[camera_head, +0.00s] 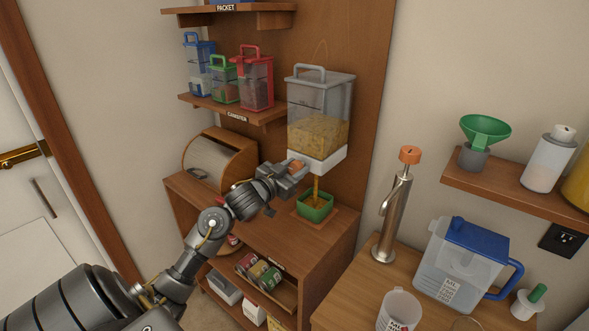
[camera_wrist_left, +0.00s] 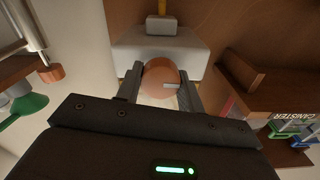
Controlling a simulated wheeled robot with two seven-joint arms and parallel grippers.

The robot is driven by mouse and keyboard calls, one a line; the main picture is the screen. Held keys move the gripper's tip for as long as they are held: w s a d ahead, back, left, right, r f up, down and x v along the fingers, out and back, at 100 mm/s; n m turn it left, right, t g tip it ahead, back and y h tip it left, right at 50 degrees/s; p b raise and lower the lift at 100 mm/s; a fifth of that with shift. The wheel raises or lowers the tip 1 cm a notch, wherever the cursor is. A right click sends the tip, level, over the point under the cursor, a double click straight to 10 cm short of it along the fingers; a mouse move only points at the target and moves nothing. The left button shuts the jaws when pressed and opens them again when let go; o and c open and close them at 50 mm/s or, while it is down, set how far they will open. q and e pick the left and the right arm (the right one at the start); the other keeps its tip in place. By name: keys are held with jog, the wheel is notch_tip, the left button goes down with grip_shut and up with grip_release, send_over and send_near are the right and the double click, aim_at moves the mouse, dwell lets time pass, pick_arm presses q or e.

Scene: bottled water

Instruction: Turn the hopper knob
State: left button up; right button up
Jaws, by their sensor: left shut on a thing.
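The hopper (camera_head: 320,110) is a clear container on the wooden back panel, part filled with yellow-brown grains above a white base (camera_head: 318,158). Its orange knob (camera_head: 295,165) is on the front of the base, partly covered by my gripper. In the left wrist view the round knob (camera_wrist_left: 161,76) sits between the two fingers. My left gripper (camera_head: 293,173) is shut on the knob; it also shows in the left wrist view (camera_wrist_left: 160,88). A yellow-brown stream (camera_head: 316,190) runs from below the base into a green bowl (camera_head: 315,208). My right gripper is not in view.
A canister shelf (camera_head: 235,108) is left of the hopper. A bread box (camera_head: 220,160) stands on the wooden cabinet (camera_head: 290,235) below. To the right are a metal dispenser (camera_head: 395,210) with an orange top and a blue-lidded pitcher (camera_head: 460,262).

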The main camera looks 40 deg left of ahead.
pick_arm(q)
jog(key=shift+m, duration=0.3)
jog(key=m+b, duration=0.1)
jog(key=m, duration=0.2)
jog(key=shift+f+m, duration=0.1)
jog(key=shift+m, duration=0.2)
jog(key=shift+d+m+b, duration=0.1)
jog(key=shift+m+b, duration=0.85)
jog(key=shift+m, duration=1.25)
jog(key=o, duration=1)
